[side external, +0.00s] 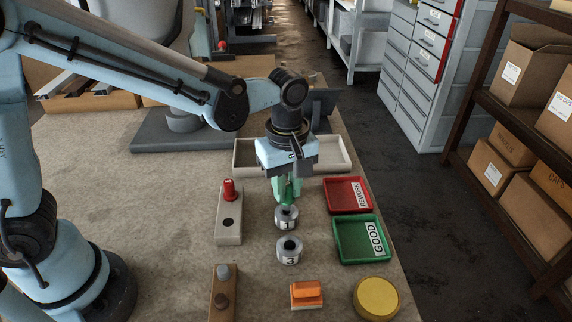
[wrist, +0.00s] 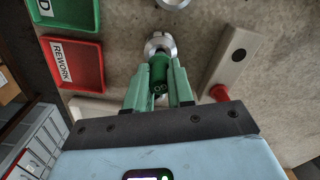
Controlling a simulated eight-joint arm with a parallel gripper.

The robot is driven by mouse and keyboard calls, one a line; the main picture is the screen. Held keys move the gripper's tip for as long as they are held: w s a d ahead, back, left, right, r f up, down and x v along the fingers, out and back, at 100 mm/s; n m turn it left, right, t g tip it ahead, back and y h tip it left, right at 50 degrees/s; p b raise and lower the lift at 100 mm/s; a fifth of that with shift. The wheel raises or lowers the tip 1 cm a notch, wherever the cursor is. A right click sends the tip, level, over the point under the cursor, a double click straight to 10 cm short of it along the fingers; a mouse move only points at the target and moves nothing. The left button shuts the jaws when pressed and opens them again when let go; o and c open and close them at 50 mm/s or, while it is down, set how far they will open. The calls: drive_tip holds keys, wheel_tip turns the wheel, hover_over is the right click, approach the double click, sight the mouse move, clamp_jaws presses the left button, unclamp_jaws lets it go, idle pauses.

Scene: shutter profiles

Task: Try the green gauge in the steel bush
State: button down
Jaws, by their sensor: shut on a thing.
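My gripper (side external: 287,192) is shut on the green gauge (wrist: 160,76), which stands between its pale green fingers in the wrist view. The gauge is right over the steel bush marked 1 (side external: 287,218), and its lower end meets the bush's top. The bush also shows in the wrist view (wrist: 158,44). I cannot tell how far the gauge is inside the bore. A second bush, marked 3 (side external: 289,250), stands just in front with its bore open.
A pale block (side external: 229,235) at left holds a red gauge (side external: 229,189) beside an empty hole. Red REWORK (side external: 348,195) and green GOOD (side external: 361,240) trays lie at right. An orange piece (side external: 306,295), a yellow button (side external: 376,298) and a brown block (side external: 223,298) are in front.

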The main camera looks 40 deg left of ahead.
sight(287, 184)
drive_tip(key=shift+r, duration=2.95)
